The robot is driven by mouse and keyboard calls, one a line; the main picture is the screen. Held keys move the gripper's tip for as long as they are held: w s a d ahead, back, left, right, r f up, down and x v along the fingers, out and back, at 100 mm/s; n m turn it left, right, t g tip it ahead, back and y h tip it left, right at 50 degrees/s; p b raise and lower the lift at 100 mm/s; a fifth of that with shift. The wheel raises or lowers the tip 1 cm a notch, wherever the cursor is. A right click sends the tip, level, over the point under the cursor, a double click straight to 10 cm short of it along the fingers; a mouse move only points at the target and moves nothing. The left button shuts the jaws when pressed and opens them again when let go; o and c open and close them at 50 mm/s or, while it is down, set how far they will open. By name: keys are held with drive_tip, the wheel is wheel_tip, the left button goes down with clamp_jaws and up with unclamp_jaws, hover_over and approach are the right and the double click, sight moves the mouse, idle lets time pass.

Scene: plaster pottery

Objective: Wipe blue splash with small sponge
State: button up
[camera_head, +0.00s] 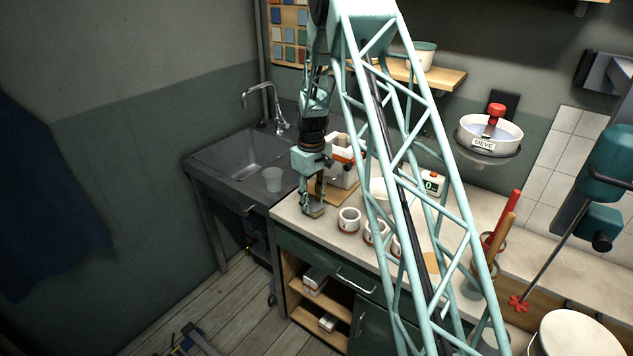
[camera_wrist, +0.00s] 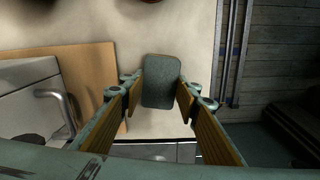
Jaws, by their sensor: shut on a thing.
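My gripper (camera_head: 313,203) points down over the left end of the worktop (camera_head: 327,226), close to its front edge. In the wrist view, my gripper (camera_wrist: 160,88) is shut on a small grey-blue sponge (camera_wrist: 160,80), a rounded rectangle between the two fingertips. Pale worktop shows around the sponge; whether the sponge touches it I cannot tell. In the head view the sponge is too small to make out clearly. I cannot make out a blue splash in either view; my arm hides part of the worktop.
Several pale cups, one of them clear (camera_head: 349,219), stand right of my gripper. A board (camera_wrist: 95,72) lies beside it. A small display box (camera_head: 432,183) stands farther back.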

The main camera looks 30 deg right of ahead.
drive_tip(key=shift+w+d+f, duration=0.1)
drive_tip(key=shift+d+f, duration=0.1)
drive_tip(key=shift+d, duration=0.15)
drive_tip(key=shift+w+d+r, duration=0.2)
drive_tip(key=shift+w+d, duration=0.1)
drive_tip(key=shift+d, duration=0.05)
drive_tip(key=shift+w+d, duration=0.2)
drive_tip(key=shift+d, duration=0.35)
wheel_tip(320, 180, up, 3)
drive_tip(key=shift+s+a+r+p, duration=0.1)
drive_tip(key=shift+r+p, duration=0.1)
drive_tip(key=shift+p, duration=0.4)
drive_tip(key=shift+r, duration=0.2)
drive_tip(key=shift+r+p, duration=0.75)
drive_tip(key=shift+r, duration=1.25)
drive_tip(key=shift+w+a+f, duration=0.1)
drive_tip(key=shift+w, duration=0.1)
